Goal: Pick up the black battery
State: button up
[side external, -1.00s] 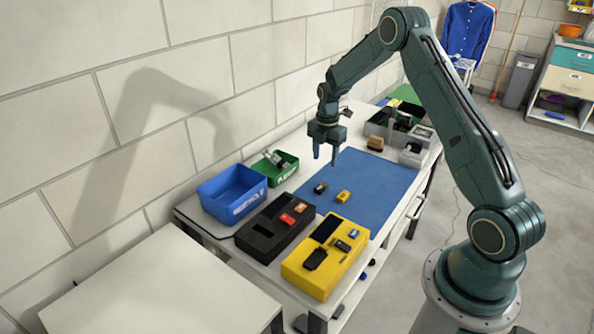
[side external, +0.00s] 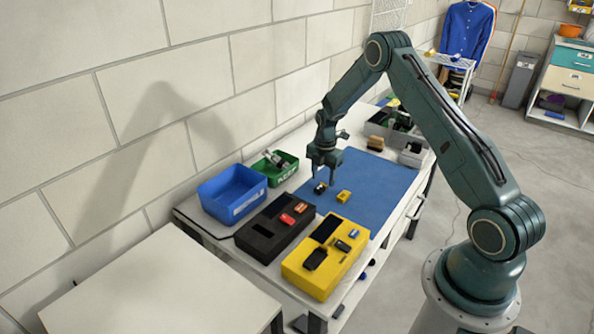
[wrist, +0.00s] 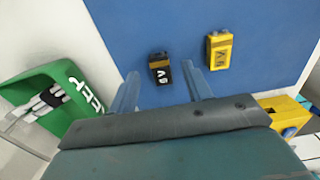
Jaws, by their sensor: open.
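The black battery (wrist: 160,69) lies on the blue mat (wrist: 255,15), with a light marking on its face and an orange-brown end. In the wrist view it shows between and just beyond the two fingertips of my gripper (wrist: 161,76). In the side view my gripper (side external: 324,182) is low over the mat, fingers down and apart, right at the black battery (side external: 320,188), which is partly hidden. I cannot tell whether a finger touches it. A yellow battery (side external: 343,196) lies on the mat to its right; it also shows in the wrist view (wrist: 219,50).
A green bin (side external: 283,172) with items and a blue bin (side external: 215,203) stand at the wall side. A black case (side external: 258,245) and a yellow case (side external: 307,279) are at the near end. Grey containers (side external: 380,128) stand at the far end. Mat around the batteries is clear.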

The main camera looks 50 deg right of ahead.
aim_at(323, 185)
jog(key=shift+f, duration=1.25)
jog(key=c, duration=1.1)
jog(key=shift+o, duration=0.2)
jog(key=shift+r, duration=0.15)
notch_tip(323, 185, up, 20)
